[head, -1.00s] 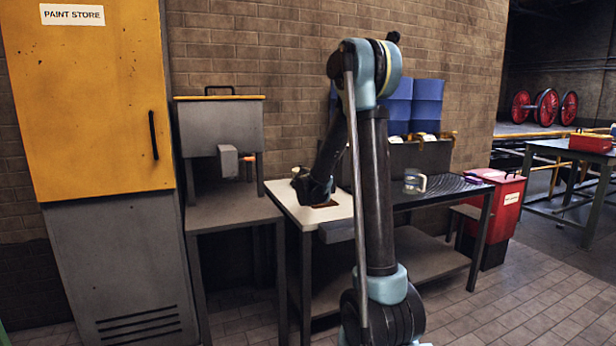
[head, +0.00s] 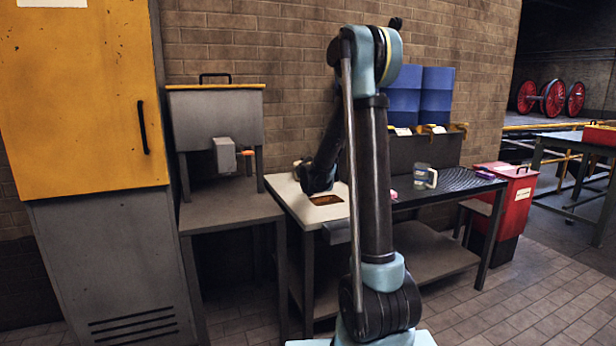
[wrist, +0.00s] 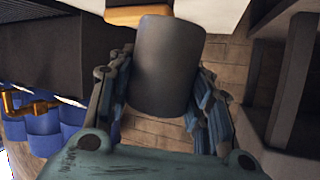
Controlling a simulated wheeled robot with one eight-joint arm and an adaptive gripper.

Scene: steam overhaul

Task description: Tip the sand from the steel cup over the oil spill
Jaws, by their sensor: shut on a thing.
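The steel cup (wrist: 168,65) is a plain dark grey cylinder in the wrist view. My gripper (wrist: 165,80) is shut on it, with a finger on each side. What is inside the cup cannot be seen. The oil spill (head: 326,200) is a brown patch on the pale top of the bench in the head view. A brown-orange strip of it seems to show past the cup in the wrist view (wrist: 125,16). In the head view my gripper (head: 317,182) is a dark shape just above and behind the patch, and I cannot make out the cup there.
The pale bench top (head: 284,190) joins a dark ribbed surface with a grey-blue mug (head: 424,176). A grey hopper (head: 217,118) on a stand is to the left, beside the yellow paint store (head: 85,95). A red box (head: 508,195) stands right.

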